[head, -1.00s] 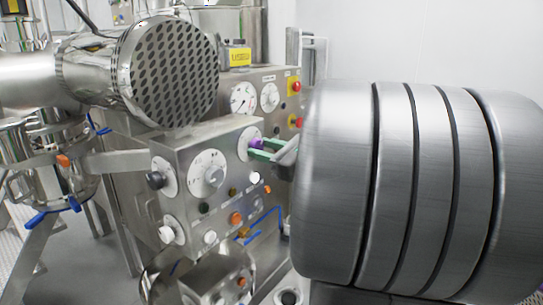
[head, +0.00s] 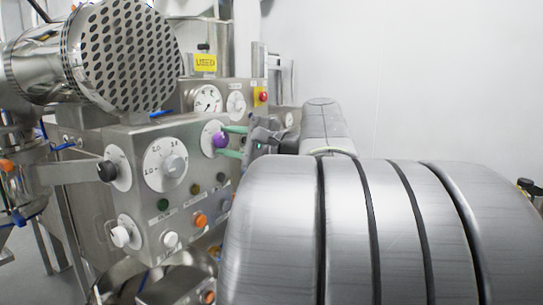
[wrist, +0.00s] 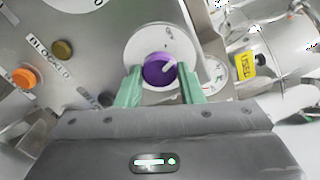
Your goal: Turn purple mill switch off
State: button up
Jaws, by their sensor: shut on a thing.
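The purple mill switch (head: 220,140) is a round knob on a white dial at the right end of the steel control panel (head: 135,205). It also shows in the wrist view (wrist: 158,70), with a pale pointer mark toward the upper right of the knob. My gripper (head: 232,141) reaches in from the right, and its green fingers are shut on the knob, one on either side. In the wrist view the fingertips (wrist: 158,76) flank the purple knob. Small marks on the dial are too small to read.
A black knob (head: 106,171), a large grey dial knob (head: 173,166), an orange button (head: 201,220) and white knobs (head: 120,237) share the panel. A red emergency button (head: 264,97) is behind. A perforated steel cylinder (head: 122,55) hangs above left. The right wall is clear.

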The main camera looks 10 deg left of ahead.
jog(key=shift+n+b, duration=1.95)
jog(key=shift+n, duration=0.15)
jog(key=o, duration=1)
jog(key=shift+d, duration=0.1)
jog(key=v, duration=1.3)
jog(key=shift+s+d, duration=0.15)
jog(key=shift+d, duration=0.1)
jog(key=shift+x, duration=6.9)
